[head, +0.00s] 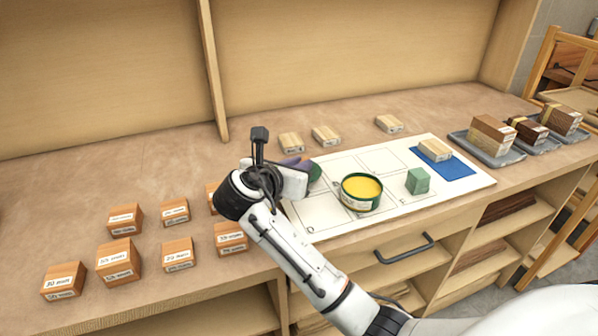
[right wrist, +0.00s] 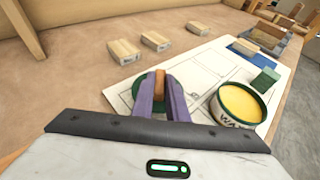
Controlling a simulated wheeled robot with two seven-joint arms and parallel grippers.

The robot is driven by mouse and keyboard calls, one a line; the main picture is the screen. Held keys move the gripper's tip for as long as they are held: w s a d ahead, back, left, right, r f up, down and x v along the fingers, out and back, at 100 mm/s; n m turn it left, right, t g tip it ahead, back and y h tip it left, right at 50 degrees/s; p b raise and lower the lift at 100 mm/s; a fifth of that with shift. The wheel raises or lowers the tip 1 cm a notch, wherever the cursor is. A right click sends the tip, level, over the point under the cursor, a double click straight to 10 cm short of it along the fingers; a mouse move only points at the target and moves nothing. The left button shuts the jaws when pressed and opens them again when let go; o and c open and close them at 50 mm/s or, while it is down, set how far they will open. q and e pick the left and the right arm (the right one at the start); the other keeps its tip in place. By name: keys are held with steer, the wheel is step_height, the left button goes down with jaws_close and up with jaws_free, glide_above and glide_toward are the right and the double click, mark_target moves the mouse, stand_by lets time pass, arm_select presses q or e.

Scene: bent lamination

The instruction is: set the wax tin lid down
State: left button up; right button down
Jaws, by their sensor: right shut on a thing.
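The wax tin (head: 361,193) stands open on the white sheet, green with yellow wax inside; it also shows in the right wrist view (right wrist: 240,104). My right gripper (head: 301,166) is to the left of the tin, over the sheet's left part. Its purple fingers (right wrist: 160,85) are shut on the tan knob (right wrist: 160,72) of the green wax tin lid (head: 316,173). The fingers hide much of the lid. I cannot tell whether the lid touches the sheet or hangs just above it. My left gripper is not in view.
The white sheet (head: 400,157) has outlined cells. A green block (head: 418,181) stands right of the tin, and a pale block (head: 435,149) lies on a blue patch (head: 457,168). Several pale blocks lie behind, several labelled wooden blocks at left. Grey trays (head: 487,150) with blocks are at right.

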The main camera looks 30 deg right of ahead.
steer(key=shift+f, duration=0.7)
steer(key=c, duration=1.7)
jaws_free()
steer(key=shift+f, duration=0.15)
steer(key=shift+c, duration=0.2)
steer(key=p+v, duration=0.1)
steer(key=v, duration=1.1)
